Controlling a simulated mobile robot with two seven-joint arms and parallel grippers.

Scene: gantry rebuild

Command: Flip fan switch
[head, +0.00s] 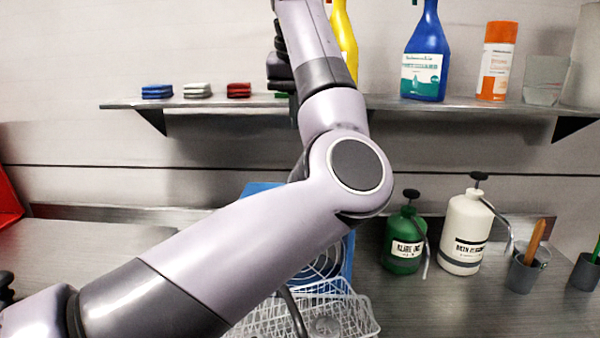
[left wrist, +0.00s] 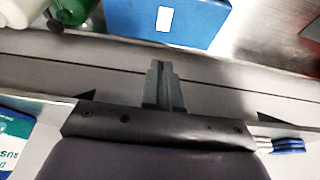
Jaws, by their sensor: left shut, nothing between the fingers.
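The fan is a blue box (head: 258,189) with a round wire grille, on the counter behind my left arm, which hides much of it in the head view. In the left wrist view a blue box face (left wrist: 195,22) with a small white rectangle (left wrist: 165,19) shows at the top; I cannot tell whether the rectangle is the switch. My left gripper (left wrist: 162,68) is shut and empty. Its fingertips point toward the blue box and look apart from it. In the head view the arm rises past the shelf and the fingertips cannot be made out. My right gripper is not in view.
A wall shelf (head: 470,106) carries folded cloths and several bottles. A white wire basket (head: 350,312) stands in front of the fan. A green sprayer (head: 403,245), a white sprayer (head: 466,230) and a grey cup (head: 522,274) stand to its right. The front right counter is clear.

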